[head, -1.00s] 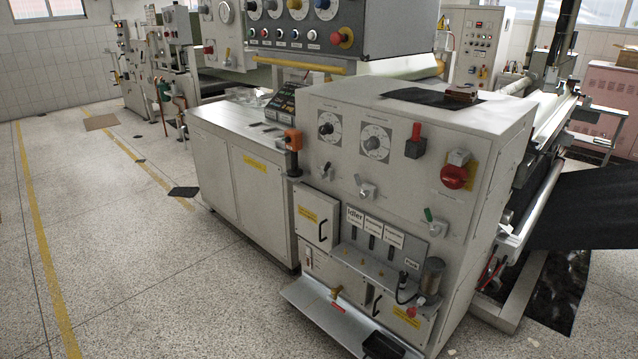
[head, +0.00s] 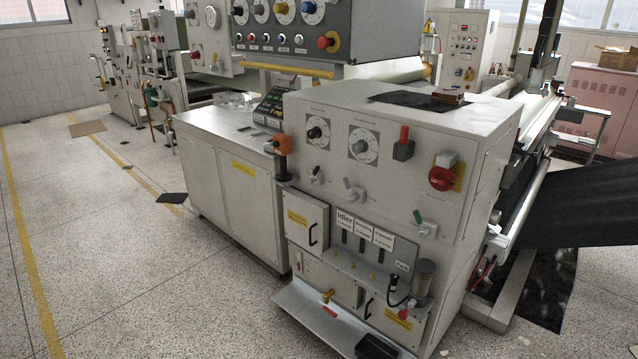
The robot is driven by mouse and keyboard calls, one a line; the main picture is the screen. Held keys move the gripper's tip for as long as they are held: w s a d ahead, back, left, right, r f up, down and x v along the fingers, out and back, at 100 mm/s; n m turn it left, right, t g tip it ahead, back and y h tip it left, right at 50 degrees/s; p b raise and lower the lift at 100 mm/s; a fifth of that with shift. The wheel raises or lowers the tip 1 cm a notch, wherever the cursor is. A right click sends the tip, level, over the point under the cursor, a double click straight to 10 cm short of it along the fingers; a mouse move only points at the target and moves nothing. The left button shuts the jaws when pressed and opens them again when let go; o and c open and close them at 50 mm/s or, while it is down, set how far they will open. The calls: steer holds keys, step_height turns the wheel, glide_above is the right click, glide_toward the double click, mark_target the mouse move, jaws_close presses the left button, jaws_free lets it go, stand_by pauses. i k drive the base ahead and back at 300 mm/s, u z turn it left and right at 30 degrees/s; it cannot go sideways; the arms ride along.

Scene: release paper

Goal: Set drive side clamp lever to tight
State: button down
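The light grey machine cabinet (head: 400,185) stands right of centre in the head view. Its face carries several levers, and I cannot read which one is the drive side clamp lever. A green-tipped lever (head: 418,217) sits on a pale mount at the right and leans up and left. A grey lever (head: 352,190) is at the middle, and a smaller dark-tipped lever (head: 316,174) is to its left. A red-handled lever (head: 404,135) stands upright on a dark block. My gripper is not in view.
A red button (head: 442,178) and two dials (head: 362,142) are on the cabinet face. A low shelf (head: 325,320) juts out at the cabinet's foot. An orange-topped post (head: 283,148) stands at its left corner. Speckled floor (head: 150,290) is open at the front left.

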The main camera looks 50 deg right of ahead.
mark_target(312, 178)
steer(key=i, duration=0.9)
steer(key=u, duration=0.05)
